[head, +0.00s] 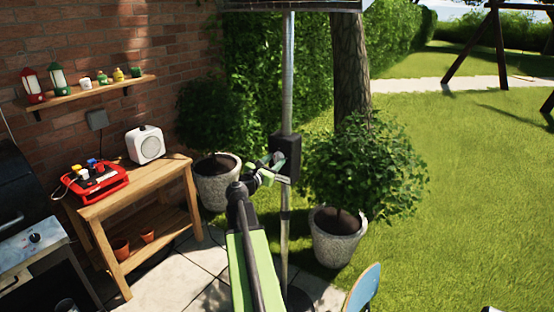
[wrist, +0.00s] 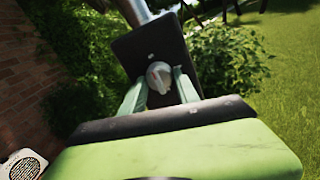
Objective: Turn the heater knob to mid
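The heater is a tall metal pole (head: 287,70) with a dark control box (head: 293,146) partway up. In the head view my gripper (head: 277,168) is at the box, and the knob is hidden there.
A potted bush (head: 340,235) stands right of the pole and another pot (head: 217,182) stands left. A wooden bench (head: 140,190) carries a white speaker (head: 146,145) and a red tray (head: 97,185). A grill (head: 35,240) is at far left. Open lawn (head: 470,200) lies right.

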